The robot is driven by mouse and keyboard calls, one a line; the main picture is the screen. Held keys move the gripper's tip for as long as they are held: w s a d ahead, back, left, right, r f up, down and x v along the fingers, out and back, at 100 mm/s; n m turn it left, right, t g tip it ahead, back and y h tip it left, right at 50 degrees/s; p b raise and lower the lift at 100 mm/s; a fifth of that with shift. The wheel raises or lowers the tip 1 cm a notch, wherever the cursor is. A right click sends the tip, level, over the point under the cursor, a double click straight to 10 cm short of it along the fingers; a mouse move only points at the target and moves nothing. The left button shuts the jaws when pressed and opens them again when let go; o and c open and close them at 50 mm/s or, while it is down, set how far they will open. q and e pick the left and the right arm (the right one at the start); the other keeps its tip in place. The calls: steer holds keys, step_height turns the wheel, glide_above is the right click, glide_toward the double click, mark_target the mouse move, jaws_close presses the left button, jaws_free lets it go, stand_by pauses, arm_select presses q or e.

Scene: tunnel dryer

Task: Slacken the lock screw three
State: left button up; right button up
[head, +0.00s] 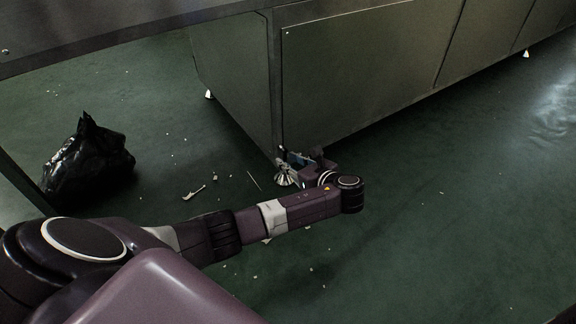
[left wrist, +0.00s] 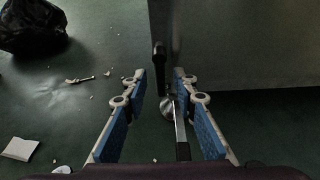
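My left gripper (head: 300,162) is low by the near bottom corner of the metal dryer cabinet (head: 345,75). In the left wrist view its two blue-padded fingers (left wrist: 159,82) are apart. A short dark upright piece (left wrist: 159,60) with a rounded top shows between the fingertips, with no clear contact. Below it is the shiny round levelling foot (left wrist: 167,105), which also shows in the head view (head: 285,177). A pale narrow bar (left wrist: 180,128) runs down between the fingers. I cannot tell which part is lock screw three. My right gripper is not in view.
A black rubbish bag (head: 88,160) lies on the green floor at the left. A small spanner-like tool (head: 194,193) and several white scraps lie between bag and foot. A paper piece (left wrist: 19,149) lies at lower left. The floor at the right is mostly clear.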

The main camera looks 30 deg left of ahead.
arm_select(q)
steer(key=shift+w+a+f, duration=0.25)
steer(key=shift+w+a, duration=0.05)
steer(key=shift+a, duration=0.3)
steer(key=shift+c, duration=0.3)
jaws_close()
